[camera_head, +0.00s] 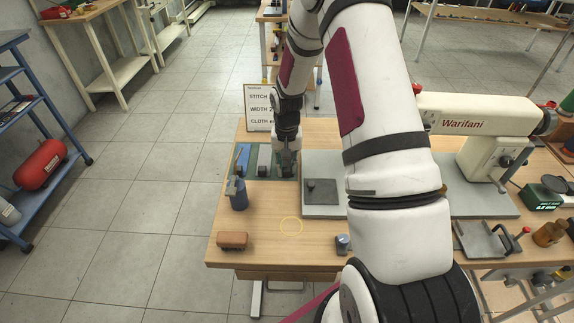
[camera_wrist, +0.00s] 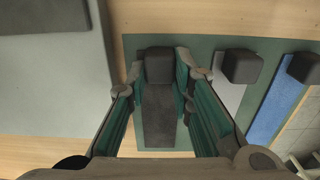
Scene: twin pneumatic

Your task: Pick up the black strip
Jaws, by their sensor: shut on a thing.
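The black strip (camera_wrist: 160,120) has a dark block (camera_wrist: 159,66) at one end and shows between the green-padded fingers of my gripper (camera_wrist: 160,88) in the wrist view. The fingers are shut on it from both sides. In the head view my gripper (camera_head: 287,158) points down over the right end of the green mat (camera_wrist: 200,45), and it mostly hides the black strip there. I cannot tell whether the strip touches the mat or is slightly raised.
A grey strip (camera_head: 264,158) and a blue strip (camera_head: 243,158), each with a dark block, lie beside it. A grey plate (camera_head: 321,209) with a dark square stands to the right. A blue cup (camera_head: 238,198) and a brush (camera_head: 232,240) are nearer the table's left front edge.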

